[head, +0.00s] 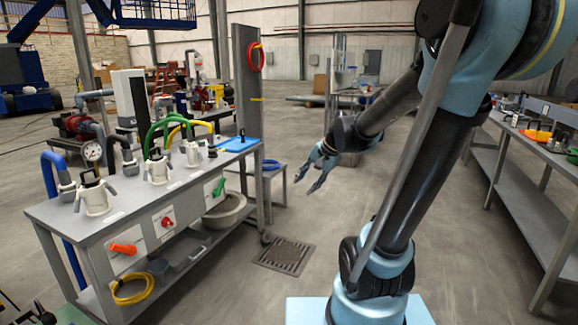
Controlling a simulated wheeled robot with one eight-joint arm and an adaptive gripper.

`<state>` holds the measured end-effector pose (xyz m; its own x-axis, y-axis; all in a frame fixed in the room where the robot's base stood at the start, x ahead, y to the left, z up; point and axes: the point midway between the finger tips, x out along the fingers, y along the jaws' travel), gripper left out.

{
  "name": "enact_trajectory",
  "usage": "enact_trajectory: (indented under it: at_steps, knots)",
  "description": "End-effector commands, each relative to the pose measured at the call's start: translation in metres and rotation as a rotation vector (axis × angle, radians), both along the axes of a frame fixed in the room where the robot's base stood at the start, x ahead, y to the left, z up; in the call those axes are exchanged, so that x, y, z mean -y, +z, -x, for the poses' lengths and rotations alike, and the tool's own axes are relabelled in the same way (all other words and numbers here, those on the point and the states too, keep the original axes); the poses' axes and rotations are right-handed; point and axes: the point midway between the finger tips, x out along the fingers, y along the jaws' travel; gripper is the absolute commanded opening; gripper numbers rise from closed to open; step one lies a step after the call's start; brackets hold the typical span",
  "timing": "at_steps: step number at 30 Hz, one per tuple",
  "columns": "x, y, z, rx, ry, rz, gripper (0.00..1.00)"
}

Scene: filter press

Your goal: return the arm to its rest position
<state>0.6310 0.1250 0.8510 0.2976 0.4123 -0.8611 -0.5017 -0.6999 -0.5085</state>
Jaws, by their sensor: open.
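My gripper (308,181) is in the middle of the head view, at the end of my dark and light-blue arm. Its two fingers point down and to the left, spread apart, with nothing between them. It hangs in free air over the concrete floor, to the right of the grey filter-press bench (150,196). It looks apart from the bench and everything else. My arm comes up from the bottom right, bends at the top right and reaches back toward the middle.
The bench carries several white filter housings (96,196) with hoses and a gauge (92,151). A floor drain (286,256) lies below my gripper. A long workbench (528,150) stands right. Floor between is clear.

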Motion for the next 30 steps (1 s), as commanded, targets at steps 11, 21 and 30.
enact_trajectory:
  at_steps: [11, 21, 30]
  knots:
    - [0.056, -0.031, 0.094, 0.046, 0.237, 0.264, 0.42]
    - [0.103, -0.068, 0.167, 0.040, 0.460, 0.479, 0.42]
    - [0.124, -0.087, 0.198, 0.022, 0.569, 0.574, 0.42]
